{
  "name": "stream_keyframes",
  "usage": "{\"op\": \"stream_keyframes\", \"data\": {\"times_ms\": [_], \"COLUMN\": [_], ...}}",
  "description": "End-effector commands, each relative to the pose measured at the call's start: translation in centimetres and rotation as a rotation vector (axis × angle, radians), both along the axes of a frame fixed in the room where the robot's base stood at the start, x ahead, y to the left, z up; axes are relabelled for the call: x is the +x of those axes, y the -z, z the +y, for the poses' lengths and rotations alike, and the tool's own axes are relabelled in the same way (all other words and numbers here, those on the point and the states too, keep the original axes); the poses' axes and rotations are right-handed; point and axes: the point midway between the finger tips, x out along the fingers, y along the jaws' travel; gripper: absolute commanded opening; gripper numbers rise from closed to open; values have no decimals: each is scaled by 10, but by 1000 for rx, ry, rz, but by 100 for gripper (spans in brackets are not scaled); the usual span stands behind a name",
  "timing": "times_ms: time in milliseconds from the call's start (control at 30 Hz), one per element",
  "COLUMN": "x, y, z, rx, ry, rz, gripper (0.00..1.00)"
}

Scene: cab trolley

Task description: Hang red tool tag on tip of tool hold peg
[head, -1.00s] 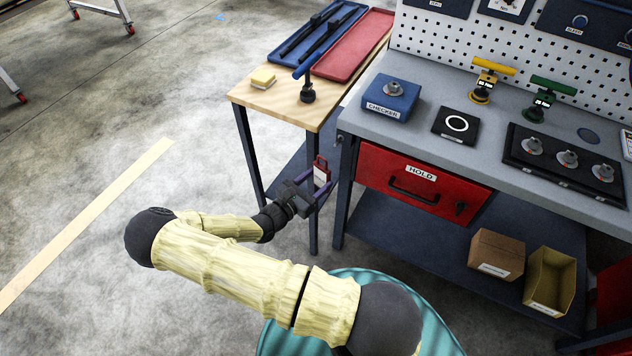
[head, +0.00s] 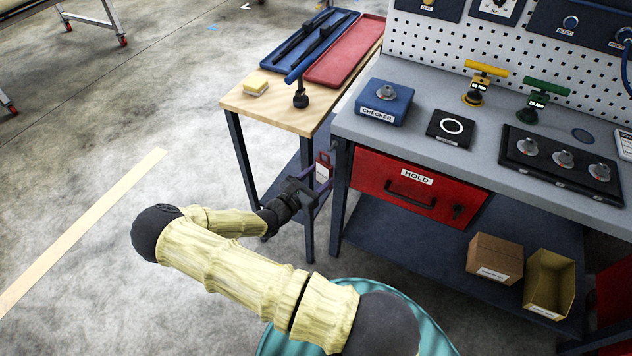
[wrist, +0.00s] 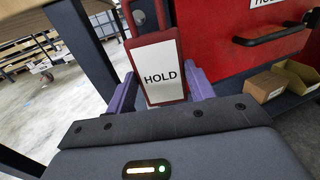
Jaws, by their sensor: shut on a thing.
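The red tool tag (wrist: 181,54) has a white face reading HOLD and a loop-shaped top that runs to the upper edge of the wrist view. It stands upright between the purple fingers of my gripper (wrist: 163,88), which is shut on its lower part. In the head view the tag (head: 323,167) and my gripper (head: 316,180) are small, below bench-top height, beside the bench's front left leg. The tag's far side is hidden.
The workbench (head: 440,80) carries a blue checker box (head: 385,103) and has a red HOLD drawer (head: 370,178) close right of the tag. A wooden side table (head: 240,103) with trays stands left, its leg near my gripper. Open floor lies further left.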

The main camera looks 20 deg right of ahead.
Motion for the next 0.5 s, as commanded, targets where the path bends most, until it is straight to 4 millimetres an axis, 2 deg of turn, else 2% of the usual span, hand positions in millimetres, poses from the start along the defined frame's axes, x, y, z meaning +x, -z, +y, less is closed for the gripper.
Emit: {"op": "stream_keyframes", "data": {"times_ms": [500], "x": [16], "y": [3], "z": [-19], "rx": [-1], "ry": [-2], "rz": [-1], "gripper": [31]}}
